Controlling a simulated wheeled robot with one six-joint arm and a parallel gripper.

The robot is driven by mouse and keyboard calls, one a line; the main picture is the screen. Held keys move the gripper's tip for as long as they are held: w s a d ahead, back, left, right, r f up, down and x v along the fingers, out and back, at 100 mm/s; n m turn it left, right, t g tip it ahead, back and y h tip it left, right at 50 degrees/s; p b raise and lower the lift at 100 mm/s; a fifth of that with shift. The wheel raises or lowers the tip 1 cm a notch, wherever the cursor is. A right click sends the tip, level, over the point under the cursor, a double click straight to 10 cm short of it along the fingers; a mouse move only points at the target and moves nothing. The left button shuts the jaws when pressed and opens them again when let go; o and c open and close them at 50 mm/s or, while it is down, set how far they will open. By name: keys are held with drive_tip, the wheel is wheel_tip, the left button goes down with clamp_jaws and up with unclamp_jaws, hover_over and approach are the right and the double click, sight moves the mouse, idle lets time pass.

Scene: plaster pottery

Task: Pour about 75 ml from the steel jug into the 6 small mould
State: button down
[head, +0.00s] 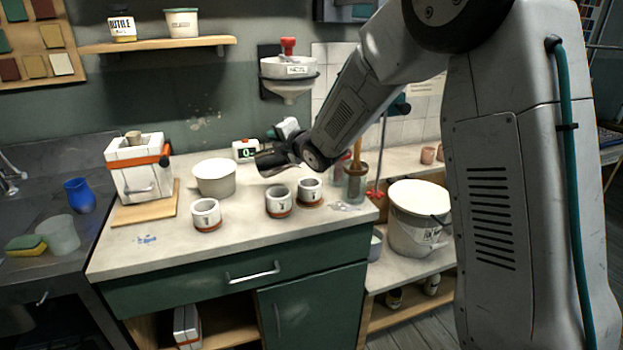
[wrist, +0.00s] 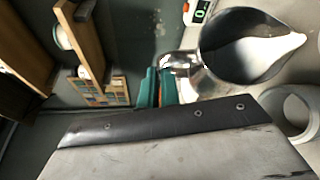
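The steel jug (head: 272,158) is held in the air above the bench, tilted with its mouth toward the left in the head view. In the wrist view the jug (wrist: 245,48) shows a dark and pale interior; I cannot tell how much liquid is in it. My gripper (wrist: 165,82) has teal fingers shut on its handle. Three small white moulds with orange bands stand upright: a left one (head: 206,215), a middle one (head: 279,202) and a right one (head: 310,191). Their marks are too small to read surely. A round pale rim (wrist: 290,110) lies below the jug in the wrist view.
A white tub (head: 214,177) and a scale showing 0 (head: 246,150) stand behind the moulds. A large banded white mould (head: 139,168) is on a board at left. A container with a brush (head: 355,183) stands right. The bench front is clear.

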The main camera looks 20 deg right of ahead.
drive_tip(key=shift+s+d+r, duration=0.1)
drive_tip(key=shift+d+r, duration=0.15)
drive_tip(key=shift+s+d+r+m+t+y+b, duration=0.1)
drive_tip(key=shift+s+d+m+t+y+b, duration=0.05)
drive_tip(key=shift+d+m+t+y+b, duration=0.2)
drive_tip(key=shift+s+d+r+m+t+b, duration=0.15)
drive_tip(key=shift+m+t+b, duration=0.1)
drive_tip(key=shift+b, duration=0.1)
drive_tip(key=shift+d+r+b, duration=0.1)
drive_tip(key=shift+r+b, duration=0.05)
drive_tip(key=shift+b, duration=0.25)
idle(0.3)
drive_tip(key=shift+a+m+t+b, duration=0.2)
drive_tip(key=shift+m+t+b, duration=0.1)
drive_tip(key=shift+s+d+r+m+t+y+b, duration=0.1)
drive_tip(key=shift+d+r+m+t+y+b, duration=0.15)
drive_tip(key=shift+d+m+t+b, duration=0.25)
idle(0.4)
drive_tip(key=shift+a, duration=0.15)
